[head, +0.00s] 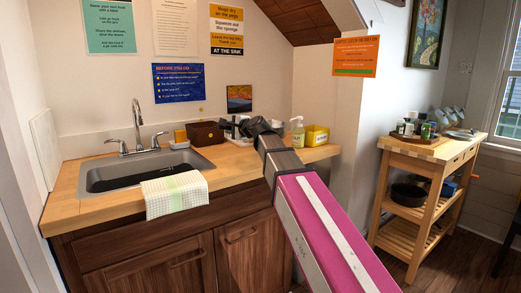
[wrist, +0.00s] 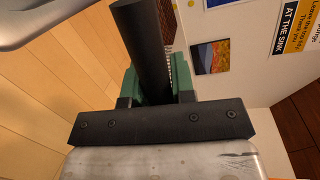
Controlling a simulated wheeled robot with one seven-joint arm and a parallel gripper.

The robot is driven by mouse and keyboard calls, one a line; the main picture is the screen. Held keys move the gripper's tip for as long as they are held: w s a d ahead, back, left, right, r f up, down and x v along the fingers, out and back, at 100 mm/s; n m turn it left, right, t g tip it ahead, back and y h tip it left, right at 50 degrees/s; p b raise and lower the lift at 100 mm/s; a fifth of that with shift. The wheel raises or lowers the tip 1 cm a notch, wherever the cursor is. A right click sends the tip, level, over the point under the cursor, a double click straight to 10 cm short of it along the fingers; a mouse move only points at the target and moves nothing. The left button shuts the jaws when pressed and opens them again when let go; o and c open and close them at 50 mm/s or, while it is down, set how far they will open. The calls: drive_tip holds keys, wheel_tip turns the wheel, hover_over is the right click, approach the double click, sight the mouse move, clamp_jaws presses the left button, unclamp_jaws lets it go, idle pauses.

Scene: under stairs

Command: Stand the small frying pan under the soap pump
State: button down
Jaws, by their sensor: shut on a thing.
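In the wrist view my gripper (wrist: 156,88) has its green fingers shut on a black bar, which looks like the handle of the small frying pan (wrist: 143,38). The pan's body is not clearly visible there. In the head view my dark wrist and gripper (head: 258,127) are over the wooden counter, left of the soap pump, and hide part of what is behind. The soap pump (head: 297,134) is a pale yellow-green bottle with a white top. It stands upright near the counter's right end. I cannot tell whether the pan touches the counter.
A brown basket (head: 205,133) is left of my gripper, beyond the sink (head: 140,172). A towel (head: 174,194) hangs over the counter's front. A wooden cart (head: 415,150) stands right, with a dark pot (head: 408,194) on its shelf.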

drive_tip(key=w+d+f, duration=0.4)
drive_tip(key=w, duration=0.1)
drive_tip(key=w+d+f, duration=0.2)
drive_tip(key=w, duration=0.1)
drive_tip(key=shift+f, duration=2)
drive_tip(key=c, duration=1)
unclamp_jaws()
drive_tip(key=shift+f, duration=0.1)
drive_tip(key=shift+o, duration=0.2)
drive_tip(key=v, duration=1.2)
